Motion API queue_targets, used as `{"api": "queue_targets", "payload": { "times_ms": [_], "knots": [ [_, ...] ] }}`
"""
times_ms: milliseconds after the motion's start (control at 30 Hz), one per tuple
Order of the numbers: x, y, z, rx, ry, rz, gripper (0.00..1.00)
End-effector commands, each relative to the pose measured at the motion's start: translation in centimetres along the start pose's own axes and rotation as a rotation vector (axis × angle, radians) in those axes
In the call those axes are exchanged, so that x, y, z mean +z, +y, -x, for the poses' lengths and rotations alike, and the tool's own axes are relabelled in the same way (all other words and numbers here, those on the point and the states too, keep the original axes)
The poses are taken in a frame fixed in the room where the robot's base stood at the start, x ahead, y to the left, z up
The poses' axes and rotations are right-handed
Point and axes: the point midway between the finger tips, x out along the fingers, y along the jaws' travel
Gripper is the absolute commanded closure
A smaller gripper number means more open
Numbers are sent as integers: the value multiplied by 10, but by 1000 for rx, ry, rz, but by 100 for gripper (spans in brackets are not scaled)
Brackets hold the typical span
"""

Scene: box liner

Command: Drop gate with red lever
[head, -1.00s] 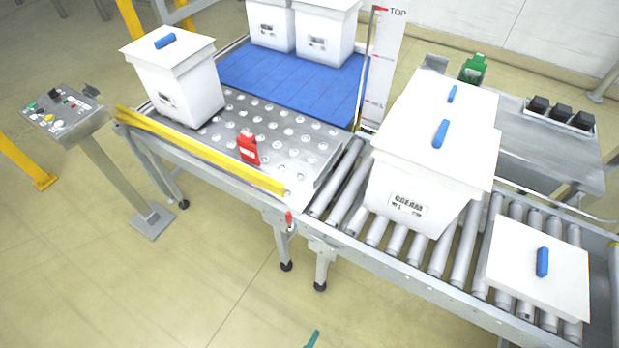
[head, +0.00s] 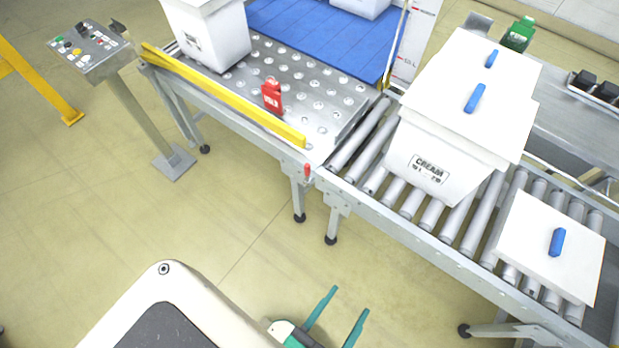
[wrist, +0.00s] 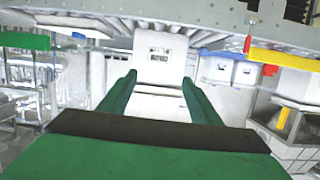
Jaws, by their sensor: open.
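The red lever (head: 307,171) is a small upright handle on the front edge of the conveyor frame, at the join of the ball table and the rollers. It also shows in the wrist view (wrist: 247,44), to the upper right. The gate itself I cannot make out for certain; a yellow bar (head: 222,95) runs along the ball table's front edge. My gripper (head: 345,305) has green fingers, is open and empty, and is well in front of the conveyor, below the lever in the head view. In the wrist view its fingers (wrist: 157,90) are spread apart.
A red bottle-like item (head: 272,96) and another tub (head: 212,40) are on the ball table. A control panel (head: 90,50) stands at left. Floor before the conveyor is clear.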

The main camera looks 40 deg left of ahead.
Motion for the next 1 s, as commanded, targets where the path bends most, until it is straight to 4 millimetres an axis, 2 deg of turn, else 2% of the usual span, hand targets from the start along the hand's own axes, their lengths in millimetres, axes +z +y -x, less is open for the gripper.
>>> {"api": "queue_targets", "payload": {
  "times_ms": [33, 167, 200, 233, 400, 600, 800, 1000],
  "knots": [
    [9, 1, -5, 4, -15, -14, 55],
    [47, 5, -23, 17, -89, -83, 86],
    [62, 6, -30, 20, -119, -112, 96],
    [73, 6, -36, 22, -141, -135, 100],
    [134, 2, -68, 16, -273, -267, 100],
    [192, -14, -105, -27, -419, -421, 100],
    [232, -40, -143, -106, -551, -575, 100],
    [251, -71, -180, -224, -666, -720, 100]
  ]
}}
